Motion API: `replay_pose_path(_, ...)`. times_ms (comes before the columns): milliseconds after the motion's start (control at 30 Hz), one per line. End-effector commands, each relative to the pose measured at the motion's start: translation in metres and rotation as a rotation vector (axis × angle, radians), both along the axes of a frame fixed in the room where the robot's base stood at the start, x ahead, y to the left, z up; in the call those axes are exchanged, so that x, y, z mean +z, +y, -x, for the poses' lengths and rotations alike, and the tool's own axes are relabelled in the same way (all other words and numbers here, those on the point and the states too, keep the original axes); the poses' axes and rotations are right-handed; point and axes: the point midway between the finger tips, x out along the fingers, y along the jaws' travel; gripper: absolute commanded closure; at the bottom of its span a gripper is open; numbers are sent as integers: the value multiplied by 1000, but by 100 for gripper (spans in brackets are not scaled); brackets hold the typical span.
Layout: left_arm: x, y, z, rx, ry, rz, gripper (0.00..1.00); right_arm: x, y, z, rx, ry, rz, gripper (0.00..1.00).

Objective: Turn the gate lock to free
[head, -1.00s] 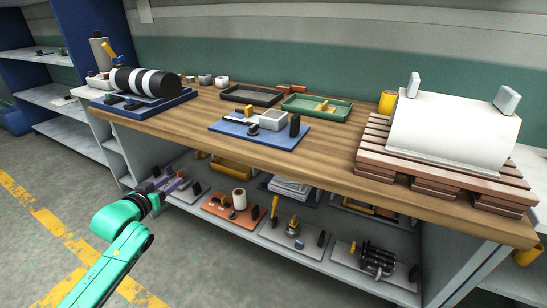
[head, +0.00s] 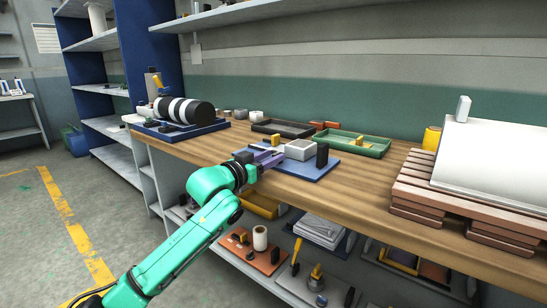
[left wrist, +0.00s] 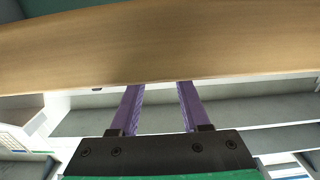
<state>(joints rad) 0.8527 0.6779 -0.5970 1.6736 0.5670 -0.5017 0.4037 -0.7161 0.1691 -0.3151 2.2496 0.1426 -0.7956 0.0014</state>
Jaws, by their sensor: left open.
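A blue board (head: 314,168) lies on the wooden bench and carries a pale grey block (head: 299,149) and an upright black block (head: 322,156). I cannot tell for sure which part is the gate lock; my gripper hides the board's left side. My left gripper (head: 268,159) has purple fingers and appears in front of that left side in the head view. In the left wrist view the left gripper (left wrist: 157,88) is open, with nothing between its fingers, facing the bench edge (left wrist: 160,50). My right gripper is not in view.
A black tray (head: 283,128) and a green tray (head: 352,145) lie behind the board. A white block on a pallet (head: 440,188) stands at right. The lower shelf holds an orange board (head: 262,259).

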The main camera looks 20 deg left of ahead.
Motion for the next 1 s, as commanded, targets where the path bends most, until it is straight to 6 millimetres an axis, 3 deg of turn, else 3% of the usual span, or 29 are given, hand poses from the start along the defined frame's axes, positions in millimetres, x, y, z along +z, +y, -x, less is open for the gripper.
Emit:
replay_pose_path(133, 0, -6, -13, -1, -1, 0, 54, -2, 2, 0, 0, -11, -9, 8)
replay_pose_path(367, 0, -6, -13, -1, -1, -1, 54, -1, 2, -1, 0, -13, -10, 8)
replay_pose_path(400, 0, -6, -13, -1, -1, -1, 69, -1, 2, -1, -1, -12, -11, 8)
replay_pose_path(500, 0, -6, -13, -1, -1, 0, 100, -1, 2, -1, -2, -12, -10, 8)
replay_pose_path(1000, -2, -8, -12, 75, 1, 5, 100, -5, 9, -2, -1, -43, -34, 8)
